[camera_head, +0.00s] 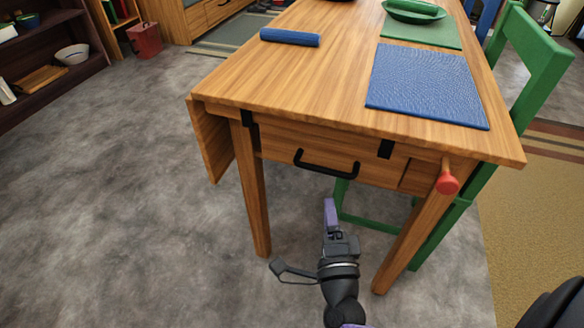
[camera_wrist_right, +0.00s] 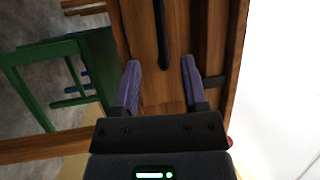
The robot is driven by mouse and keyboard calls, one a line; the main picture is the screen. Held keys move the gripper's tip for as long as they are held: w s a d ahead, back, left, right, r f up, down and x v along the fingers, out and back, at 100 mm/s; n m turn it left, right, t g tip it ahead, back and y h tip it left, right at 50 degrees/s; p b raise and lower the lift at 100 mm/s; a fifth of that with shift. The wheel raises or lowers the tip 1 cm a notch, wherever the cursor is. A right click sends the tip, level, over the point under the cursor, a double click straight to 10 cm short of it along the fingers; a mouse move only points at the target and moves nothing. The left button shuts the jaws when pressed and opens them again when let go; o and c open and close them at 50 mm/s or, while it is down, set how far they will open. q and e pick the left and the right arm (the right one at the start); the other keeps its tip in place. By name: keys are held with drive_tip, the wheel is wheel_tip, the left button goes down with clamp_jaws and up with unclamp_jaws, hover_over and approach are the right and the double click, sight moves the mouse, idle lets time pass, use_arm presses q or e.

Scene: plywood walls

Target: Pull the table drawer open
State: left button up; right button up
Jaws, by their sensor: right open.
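The wooden table (camera_head: 335,75) has a drawer (camera_head: 285,143) under its top, and the drawer front looks flush with the frame. A black bar handle (camera_head: 326,163) runs across the drawer front. My right gripper (camera_head: 330,208) is below the handle in the head view, apart from it. In the right wrist view my right gripper (camera_wrist_right: 160,66) is open and empty, with purple fingers spread. The handle (camera_wrist_right: 162,35) stands upright there, beyond the fingertips and in line with the gap between them. My left gripper is not in view.
A red knob (camera_head: 447,182) sticks out right of the drawer. A green chair (camera_head: 530,65) stands at the table's right side. A blue mat (camera_head: 425,85) and a blue roll (camera_head: 290,37) lie on top. The floor left of the table is clear.

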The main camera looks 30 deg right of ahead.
sight(324, 168)
drive_tip(key=b+x, duration=0.2)
drive_tip(key=x, duration=0.7)
drive_tip(key=shift+d, duration=0.15)
drive_tip(key=shift+w+d+r, duration=0.1)
drive_tip(key=shift+w, duration=0.15)
drive_tip(key=c, duration=0.4)
clamp_jaws()
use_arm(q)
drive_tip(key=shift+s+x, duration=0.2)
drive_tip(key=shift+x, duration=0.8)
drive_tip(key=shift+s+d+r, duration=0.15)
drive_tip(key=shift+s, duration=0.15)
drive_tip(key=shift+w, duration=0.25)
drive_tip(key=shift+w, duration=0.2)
